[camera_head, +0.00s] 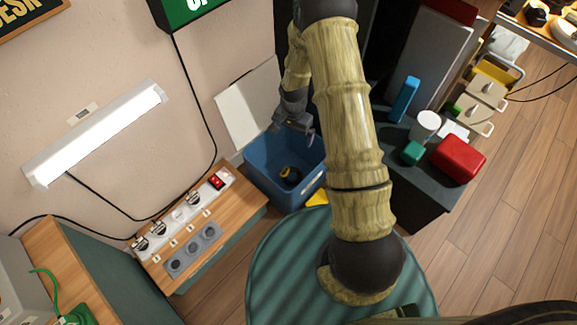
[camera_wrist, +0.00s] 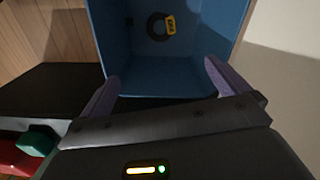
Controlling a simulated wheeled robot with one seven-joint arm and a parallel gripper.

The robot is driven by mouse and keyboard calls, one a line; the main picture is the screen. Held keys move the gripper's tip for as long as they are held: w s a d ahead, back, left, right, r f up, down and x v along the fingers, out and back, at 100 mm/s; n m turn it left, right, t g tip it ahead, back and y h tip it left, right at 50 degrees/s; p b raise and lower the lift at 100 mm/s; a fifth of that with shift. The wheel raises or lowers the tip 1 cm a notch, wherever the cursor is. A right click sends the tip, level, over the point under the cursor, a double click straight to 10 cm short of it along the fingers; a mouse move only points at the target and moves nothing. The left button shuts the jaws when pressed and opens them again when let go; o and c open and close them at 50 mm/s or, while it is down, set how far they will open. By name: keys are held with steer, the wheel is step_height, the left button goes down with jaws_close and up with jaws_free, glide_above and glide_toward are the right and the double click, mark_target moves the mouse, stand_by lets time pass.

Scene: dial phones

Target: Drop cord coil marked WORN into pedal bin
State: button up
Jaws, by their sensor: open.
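A blue pedal bin (camera_head: 263,178) stands open against the wall, with its pale lid (camera_head: 247,103) raised behind it. A dark cord coil with a yellow tag (camera_head: 290,175) lies inside on the bin's floor. In the wrist view the coil (camera_wrist: 157,30) rests at the bottom of the bin (camera_wrist: 185,75); its tag has dark lettering too small to read surely. My gripper (camera_head: 296,131) is above the bin's opening. In the wrist view my gripper's two fingers (camera_wrist: 160,85) are apart with nothing between them.
A dark cabinet (camera_head: 405,185) right of the bin bears a red box (camera_head: 459,157), a green block (camera_head: 412,153), a white cup (camera_head: 425,125) and a blue object (camera_head: 405,99). A wooden bench (camera_head: 240,205) with a switch panel stands left. A round green-striped surface (camera_head: 275,265) lies in front.

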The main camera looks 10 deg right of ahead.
step_height(320, 180, up, 11)
steer(key=p, duration=0.4)
steer(key=shift+r, duration=0.2)
stand_by(0.5)
steer(key=s+r+n+t+p, duration=0.1)
steer(key=s+r+n, duration=0.3)
steer(key=s+r, duration=0.6)
steer(key=s+r+n+t+p, duration=0.2)
steer(key=s+r+n, duration=0.2)
steer(key=s+r, duration=0.55)
step_height(320, 180, up, 39)
steer(key=w+p, duration=0.2)
steer(key=p, duration=3.5)
steer(key=shift+r, duration=0.15)
steer(key=shift+w, duration=0.1)
steer(key=shift+c, duration=0.4)
